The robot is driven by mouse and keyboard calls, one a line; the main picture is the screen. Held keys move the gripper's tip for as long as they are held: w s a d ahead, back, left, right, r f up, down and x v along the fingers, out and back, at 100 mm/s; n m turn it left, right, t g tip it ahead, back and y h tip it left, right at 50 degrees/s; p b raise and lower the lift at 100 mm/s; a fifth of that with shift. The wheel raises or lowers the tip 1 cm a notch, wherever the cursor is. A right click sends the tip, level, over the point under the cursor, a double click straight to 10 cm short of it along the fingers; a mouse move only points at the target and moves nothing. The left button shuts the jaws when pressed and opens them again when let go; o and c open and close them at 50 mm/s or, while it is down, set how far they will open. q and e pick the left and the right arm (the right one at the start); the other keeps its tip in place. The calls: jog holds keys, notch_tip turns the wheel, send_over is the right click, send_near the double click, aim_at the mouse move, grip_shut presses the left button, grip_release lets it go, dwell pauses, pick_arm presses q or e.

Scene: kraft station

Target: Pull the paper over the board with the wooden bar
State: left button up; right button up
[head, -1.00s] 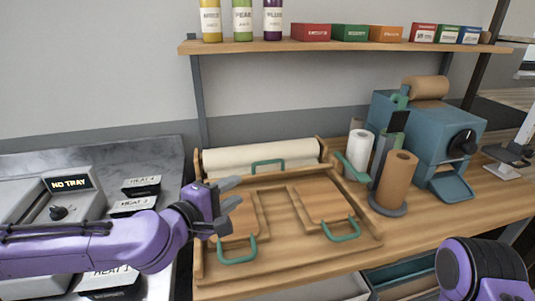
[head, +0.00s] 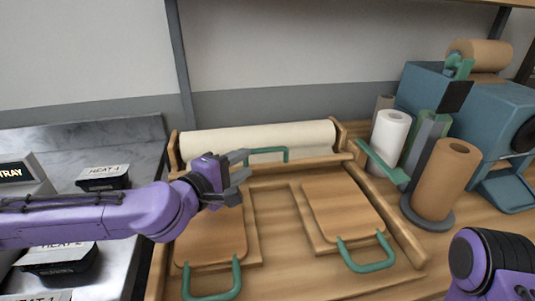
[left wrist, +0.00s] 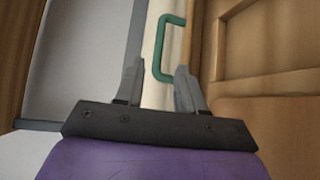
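The cream paper (head: 310,131) lies rolled along the back of the large wooden board (head: 278,225). The wooden bar (head: 318,159) runs along the front of the roll and carries a green handle (head: 287,153). My left gripper (head: 245,166) is open and empty, with its fingers pointing at the handle's left end.
Two smaller wooden panels with green handles (head: 368,265) lie in the board, left (head: 215,240) and right (head: 340,208). A white roll (head: 390,135), a brown roll (head: 445,180) and a teal machine (head: 500,120) stand to the right. Black containers (head: 60,265) sit left.

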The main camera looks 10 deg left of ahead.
aim_at(264, 152)
pick_arm(q)
jog(key=x, duration=0.9)
jog(key=shift+w+d, duration=0.15)
jog(key=shift+d, duration=0.05)
grip_shut()
